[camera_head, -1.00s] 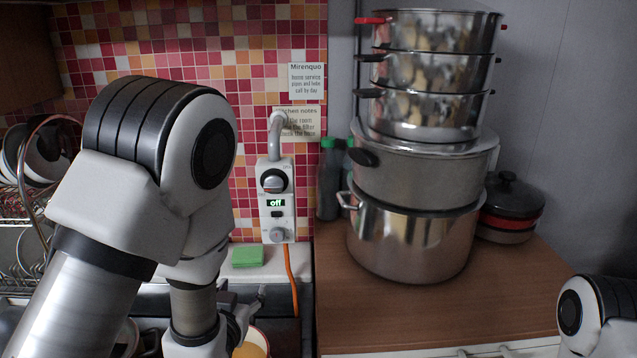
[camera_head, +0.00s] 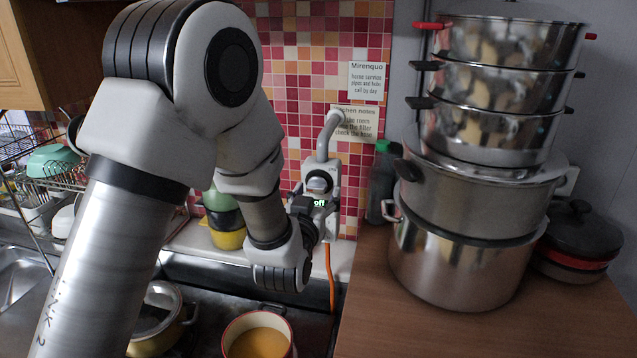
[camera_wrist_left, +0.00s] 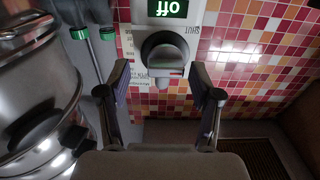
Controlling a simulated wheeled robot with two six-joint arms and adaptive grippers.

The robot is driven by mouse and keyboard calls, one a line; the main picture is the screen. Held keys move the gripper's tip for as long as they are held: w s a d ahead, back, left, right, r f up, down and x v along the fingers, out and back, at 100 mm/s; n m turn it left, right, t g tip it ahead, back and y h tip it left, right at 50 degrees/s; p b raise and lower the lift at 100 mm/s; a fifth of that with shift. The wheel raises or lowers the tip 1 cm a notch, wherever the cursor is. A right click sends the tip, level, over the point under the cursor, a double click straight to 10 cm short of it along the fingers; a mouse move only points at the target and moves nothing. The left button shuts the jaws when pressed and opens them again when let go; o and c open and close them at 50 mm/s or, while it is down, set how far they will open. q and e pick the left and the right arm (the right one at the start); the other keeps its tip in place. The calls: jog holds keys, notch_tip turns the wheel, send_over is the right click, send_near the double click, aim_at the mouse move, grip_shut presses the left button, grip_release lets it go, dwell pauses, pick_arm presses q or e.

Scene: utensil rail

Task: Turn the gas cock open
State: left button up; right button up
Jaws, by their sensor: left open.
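The gas unit is a pale wall box with a grey pipe (camera_head: 323,150) curving out of its top and an orange hose below. Its round dark upper knob, the gas cock (camera_head: 318,183), sits above a small display (camera_head: 320,203) reading "off". My left gripper (camera_head: 325,212) is at the front of the unit and hides part of its lower half. In the left wrist view, which is upside down, the knob (camera_wrist_left: 163,55) lies between and beyond the two open fingers (camera_wrist_left: 160,82), with a "SHUT" label beside it. I cannot tell whether they touch it. My right gripper is out of view.
Stacked steel pots (camera_head: 470,235) stand on the wooden counter (camera_head: 385,325) to the right, with a green-capped bottle (camera_head: 382,180) close beside the unit. An orange-filled pot (camera_head: 258,340) and a lidded pot (camera_head: 155,318) are below my left arm. A dish rack is at left.

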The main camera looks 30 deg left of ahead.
pick_arm(q)
jog(key=shift+w+a+r, duration=0.1)
jog(key=shift+w+a, duration=0.2)
jog(key=shift+w, duration=0.2)
jog(key=shift+s+a, duration=0.15)
jog(key=shift+a, duration=0.15)
jog(key=shift+d, duration=0.15)
jog(key=c, duration=1.1)
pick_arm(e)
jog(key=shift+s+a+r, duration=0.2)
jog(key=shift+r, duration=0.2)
